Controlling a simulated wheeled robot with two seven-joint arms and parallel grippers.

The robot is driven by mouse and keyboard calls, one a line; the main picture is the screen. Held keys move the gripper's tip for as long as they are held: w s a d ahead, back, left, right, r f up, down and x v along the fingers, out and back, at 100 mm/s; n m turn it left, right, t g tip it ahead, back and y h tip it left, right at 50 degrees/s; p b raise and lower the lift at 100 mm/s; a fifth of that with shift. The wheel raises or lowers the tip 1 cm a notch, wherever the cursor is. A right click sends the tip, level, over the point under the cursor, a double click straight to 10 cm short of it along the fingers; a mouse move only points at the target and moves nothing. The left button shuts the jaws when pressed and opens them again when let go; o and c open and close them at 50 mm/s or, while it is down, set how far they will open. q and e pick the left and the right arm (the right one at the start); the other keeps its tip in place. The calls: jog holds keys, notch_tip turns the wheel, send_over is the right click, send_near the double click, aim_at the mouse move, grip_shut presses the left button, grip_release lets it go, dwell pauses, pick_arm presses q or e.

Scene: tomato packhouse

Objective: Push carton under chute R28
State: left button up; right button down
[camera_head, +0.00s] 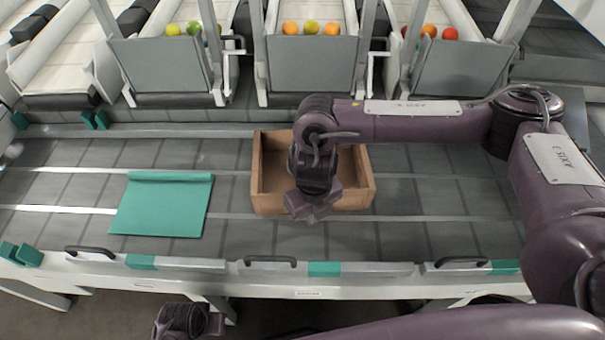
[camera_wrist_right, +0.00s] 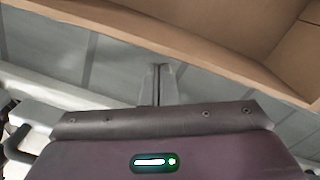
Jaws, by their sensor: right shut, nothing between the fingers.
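The open brown carton (camera_head: 262,197) sits on the grey conveyor, in front of the middle chute (camera_head: 312,65). My right gripper (camera_head: 312,212) is shut and empty, low at the carton's near wall, hiding part of it. In the right wrist view the closed fingers (camera_wrist_right: 158,84) point toward the carton (camera_wrist_right: 205,52), whose wall crosses the top of the picture. I cannot tell whether they touch it. No R28 label is readable on the chutes. My left gripper's fingers do not show.
A left chute (camera_head: 165,70) and a right chute (camera_head: 460,75) flank the middle one, each with tomatoes above. A teal mat (camera_head: 160,208) lies left of the carton. A handled rail (camera_head: 330,268) runs along the near edge. The belt right of the carton is clear.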

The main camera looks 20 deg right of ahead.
jog(key=shift+w+d+b, duration=0.2)
jog(key=shift+w+b, duration=0.1)
jog(key=shift+w, duration=0.5)
jog(key=shift+w+d+b, duration=0.2)
jog(key=shift+w+b, duration=0.15)
jog(key=shift+w, duration=0.45)
jog(key=shift+w+d+b, duration=0.2)
jog(key=shift+w+b, duration=0.1)
jog(key=shift+w, duration=0.5)
jog(key=shift+s, duration=0.1)
jog(key=shift+s+a+r+p, duration=0.1)
jog(key=shift+s+a+p, duration=0.05)
jog(key=shift+s+p, duration=0.45)
jog(key=shift+s+a+p, duration=0.2)
jog(key=shift+s+p, duration=0.1)
jog(key=shift+s, duration=0.4)
jog(key=shift+s+a+p, duration=0.15)
jog(key=shift+s+p, duration=0.15)
jog(key=shift+s, duration=0.4)
